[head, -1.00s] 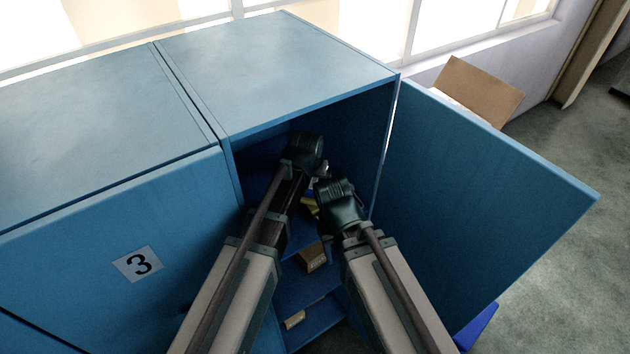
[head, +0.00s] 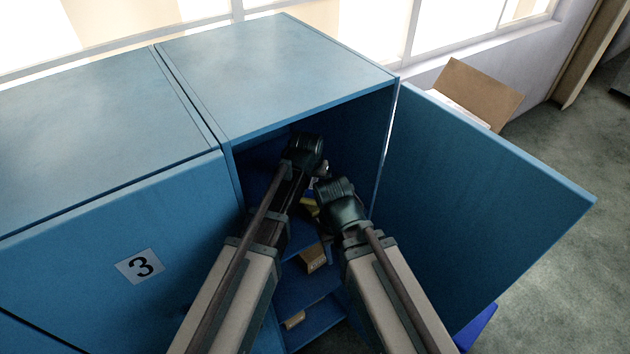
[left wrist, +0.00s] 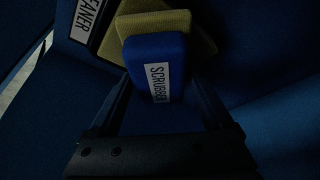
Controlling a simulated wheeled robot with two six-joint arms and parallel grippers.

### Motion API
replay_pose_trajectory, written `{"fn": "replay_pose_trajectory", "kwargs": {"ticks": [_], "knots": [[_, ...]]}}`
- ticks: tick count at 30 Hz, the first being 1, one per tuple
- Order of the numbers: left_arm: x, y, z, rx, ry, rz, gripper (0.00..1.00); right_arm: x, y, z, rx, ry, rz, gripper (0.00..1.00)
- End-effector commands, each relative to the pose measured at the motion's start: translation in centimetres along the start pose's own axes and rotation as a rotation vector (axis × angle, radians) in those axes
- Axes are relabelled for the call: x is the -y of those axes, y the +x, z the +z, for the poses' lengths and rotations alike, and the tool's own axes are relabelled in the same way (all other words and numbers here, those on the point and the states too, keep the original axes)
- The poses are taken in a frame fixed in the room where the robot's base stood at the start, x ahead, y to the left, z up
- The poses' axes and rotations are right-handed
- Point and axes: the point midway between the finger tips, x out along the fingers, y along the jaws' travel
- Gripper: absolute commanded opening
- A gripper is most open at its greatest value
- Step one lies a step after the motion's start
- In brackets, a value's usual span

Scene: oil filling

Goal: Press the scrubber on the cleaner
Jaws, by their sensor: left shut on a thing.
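The blue scrubber (left wrist: 142,50), with a white SCRUBBER label, sits between the fingers of my left gripper (left wrist: 158,92), which is shut on it. Olive-yellow material (left wrist: 150,22) lies directly behind the scrubber; I cannot tell where one piece ends and another begins. A white label ending in EANER (left wrist: 86,20) shows at the upper left of the left wrist view, beside the scrubber, so the cleaner is close by. The contact between the two is not clear. In the head view, my left wrist hides the left gripper. My right gripper (head: 326,230) is mostly hidden under its wrist inside the cabinet.
Both arms reach into an open blue cabinet (head: 280,60). Its door (head: 480,200) stands open on the right. A small brown box (head: 313,257) and another item (head: 295,319) lie on lower shelves. The arms are close together. An open cardboard box (head: 480,90) stands behind the door.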

Motion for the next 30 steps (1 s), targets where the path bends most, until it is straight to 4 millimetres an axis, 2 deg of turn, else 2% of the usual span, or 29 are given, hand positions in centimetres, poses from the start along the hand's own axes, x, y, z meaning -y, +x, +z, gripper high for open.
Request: {"fn": "replay_pose_trajectory", "kwargs": {"ticks": [3,21,30], "knots": [[0.0,-1.3,-0.6,-0.001,0.0,0.0,0.4,-0.1,-1.4,0.1,0.0,-0.001,0.0,0.5],[0.0,-5.5,-2.3,-0.002,0.0,0.0,0.4,-0.5,-5.9,0.3,0.0,0.008,-0.002,0.5],[0.0,-5.6,-2.4,-0.002,0.0,0.0,0.4,-0.6,-6.1,0.4,0.0,0.01,-0.002,0.5]]}}
